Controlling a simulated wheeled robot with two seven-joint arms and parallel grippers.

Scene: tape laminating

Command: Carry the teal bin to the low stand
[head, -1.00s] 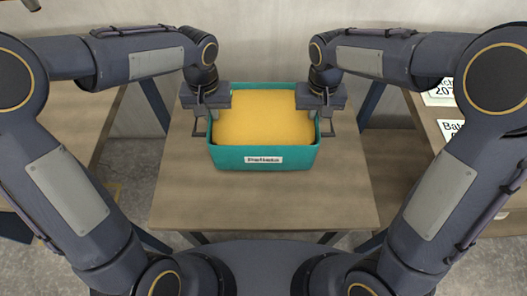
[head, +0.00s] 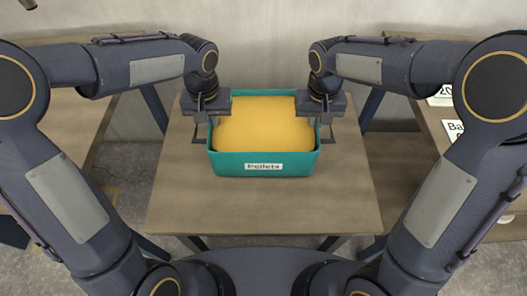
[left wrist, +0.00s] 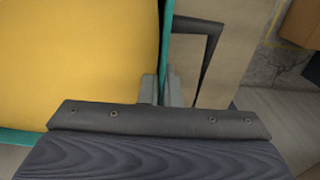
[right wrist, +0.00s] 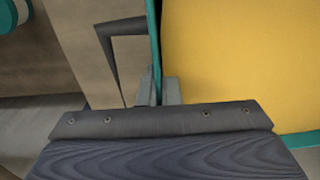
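The teal bin (head: 230,165) is filled with a yellow mass and has a white front label reading "Pellets". It is upright over the middle of the wooden-topped table (head: 260,212); whether its base touches the top is hard to tell. My left gripper (head: 209,116) is at the bin's left wall, its fingers on either side of that wall in the left wrist view (left wrist: 161,92). My right gripper (head: 322,116) is at the right wall, its fingers likewise around the wall in the right wrist view (right wrist: 159,92). Both look shut on the walls.
Another wooden surface (head: 60,100) stands at the left. A shelved wooden unit (head: 405,160) with white paper signs (head: 455,130) stands at the right. The tabletop in front of the bin is clear. A teal round object (right wrist: 14,18) shows in the right wrist view's corner.

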